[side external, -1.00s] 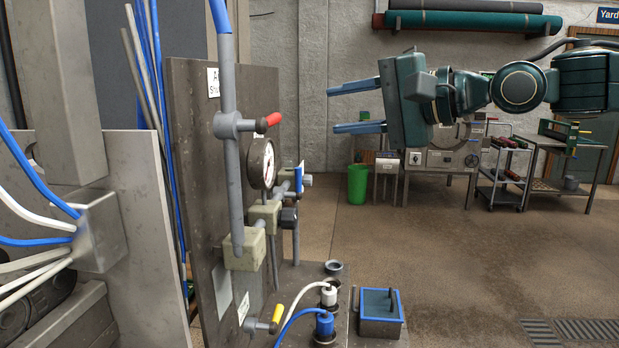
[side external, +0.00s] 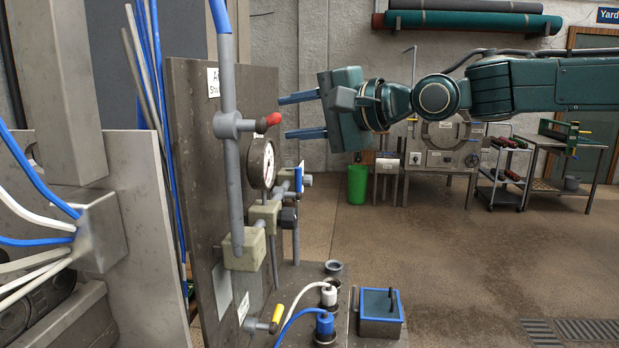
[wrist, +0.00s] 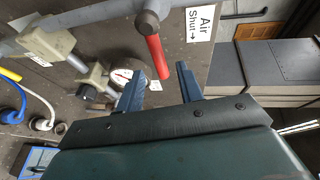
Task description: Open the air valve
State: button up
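The air valve's red lever (side external: 267,122) sticks out from a grey valve body (side external: 229,125) on a vertical pipe at the brown panel. In the wrist view the red lever (wrist: 156,58) lies slantwise, beside a white "Air Shut" label (wrist: 201,24) with an arrow. My gripper (side external: 284,117) is open and empty, its two blue fingers pointing left at the panel. In the side view its tips are just right of the lever, one higher and one lower. In the wrist view the lever's free end shows between the fingers of my gripper (wrist: 160,69). I see no contact.
A round gauge (side external: 262,163) sits just below the lever. Lower on the panel are a blue-handled valve (side external: 299,178) and a yellow-handled valve (side external: 276,316). Hoses with white and blue plugs (side external: 325,323) and a blue-rimmed tray (side external: 380,326) stand below. The space right of the panel is open.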

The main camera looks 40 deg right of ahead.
aim_at(276, 120)
jog(key=shift+x, duration=2.65)
jog(key=shift+c, duration=0.3)
grip_shut()
